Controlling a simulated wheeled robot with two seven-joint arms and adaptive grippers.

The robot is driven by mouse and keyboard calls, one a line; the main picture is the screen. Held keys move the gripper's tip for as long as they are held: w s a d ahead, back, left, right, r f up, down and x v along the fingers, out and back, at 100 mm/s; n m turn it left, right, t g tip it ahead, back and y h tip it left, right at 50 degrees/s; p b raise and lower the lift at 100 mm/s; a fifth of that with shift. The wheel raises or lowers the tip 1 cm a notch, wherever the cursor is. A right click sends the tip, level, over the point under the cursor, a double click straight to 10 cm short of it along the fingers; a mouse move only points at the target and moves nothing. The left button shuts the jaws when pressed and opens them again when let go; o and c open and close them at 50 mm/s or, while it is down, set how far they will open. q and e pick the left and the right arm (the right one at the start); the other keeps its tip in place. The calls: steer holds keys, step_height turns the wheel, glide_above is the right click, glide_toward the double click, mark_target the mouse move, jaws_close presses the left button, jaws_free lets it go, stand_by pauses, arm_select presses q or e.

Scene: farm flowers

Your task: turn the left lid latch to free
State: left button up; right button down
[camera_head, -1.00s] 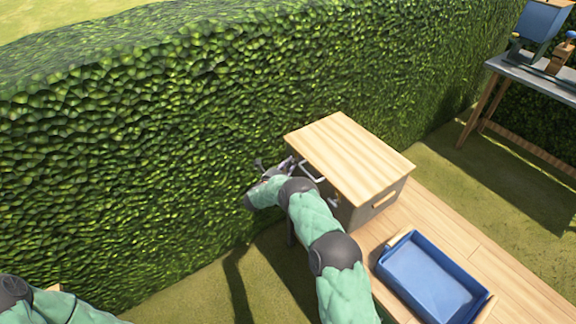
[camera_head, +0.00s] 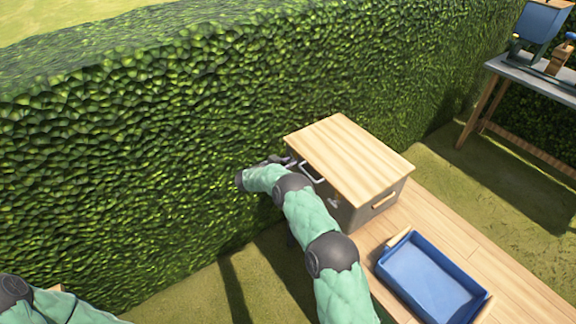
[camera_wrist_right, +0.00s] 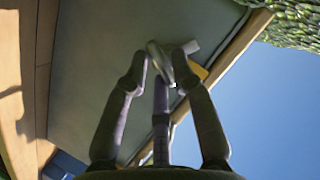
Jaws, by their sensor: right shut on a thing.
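A grey box (camera_head: 381,204) with a pale wooden lid (camera_head: 350,155) stands on a wooden table. Its front has a metal handle (camera_head: 312,172) and a small light latch (camera_head: 333,202) on the right. My right gripper (camera_head: 284,161) is at the left end of the front, just under the lid edge. In the right wrist view my right gripper (camera_wrist_right: 161,62) is shut on the metal left lid latch (camera_wrist_right: 157,55), against the grey front wall. A small yellow piece (camera_wrist_right: 199,71) shows beside it. The left latch is hidden in the head view. My left gripper is out of view.
A tall hedge (camera_head: 150,150) runs close behind and left of the box. A grey-topped table (camera_head: 500,67) with equipment stands at the far right.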

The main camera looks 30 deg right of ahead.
steer(key=shift+w+r+n+g+b, duration=0.25)
steer(key=shift+n+g+b, duration=0.4)
steer(key=shift+n, duration=0.35)
steer(key=shift+w+r+n+g+b, duration=0.2)
steer(key=shift+n+g+b, duration=0.45)
steer(key=shift+n, duration=0.35)
steer(key=c, duration=1.1)
jaws_free()
steer(key=shift+w+f, duration=0.1)
steer(key=shift+f, duration=0.2)
steer(key=v, duration=1.2)
steer(key=shift+f, duration=0.1)
